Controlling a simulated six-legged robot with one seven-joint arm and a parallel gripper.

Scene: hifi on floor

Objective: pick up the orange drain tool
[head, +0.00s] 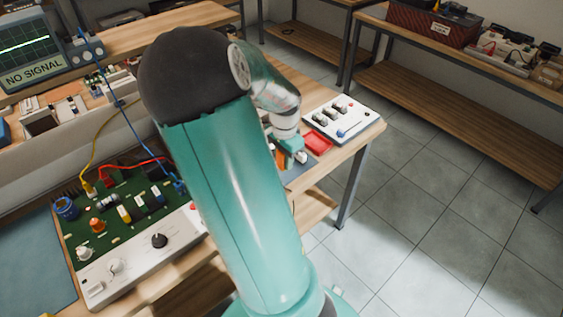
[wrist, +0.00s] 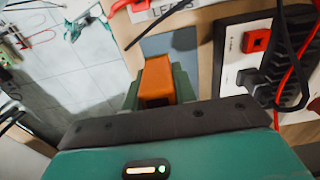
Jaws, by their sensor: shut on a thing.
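The orange drain tool (wrist: 156,80) is between the two green fingers of my gripper (wrist: 158,88) in the wrist view. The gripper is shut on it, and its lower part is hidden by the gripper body. In the head view, my gripper (head: 289,147) is over the right end of the workbench, mostly behind my arm. A small orange patch of the tool (head: 280,156) shows beside it there. I cannot tell whether the tool touches the bench.
A red tray (head: 317,143) and a white switch panel (head: 338,119) lie close to the gripper on the bench. A green circuit board (head: 120,212) with cables is at left. The tiled floor (head: 420,200) at right is clear.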

